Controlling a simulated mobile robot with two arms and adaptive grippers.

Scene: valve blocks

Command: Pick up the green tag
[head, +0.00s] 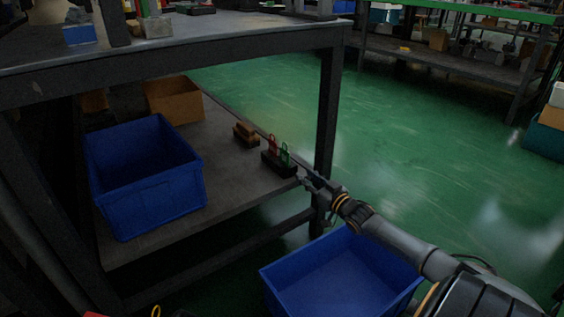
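The green tag (285,154) stands upright in a dark block (277,165) on the lower shelf, near its right edge. A red tag (273,144) stands right beside it in the same block. My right gripper (304,181) reaches in from the lower right, with its tips just right of and below the block, close to the shelf edge. It looks apart from the green tag. Its fingers are dark and small, so I cannot tell whether they are open or shut. My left gripper is not in view.
A blue bin (150,200) stands on the lower shelf (228,186) at the left, with a cardboard box (173,99) behind it. A small brown object (245,134) sits behind the block. A table leg (328,110) rises just right of the block. Another blue bin (340,280) is below my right arm.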

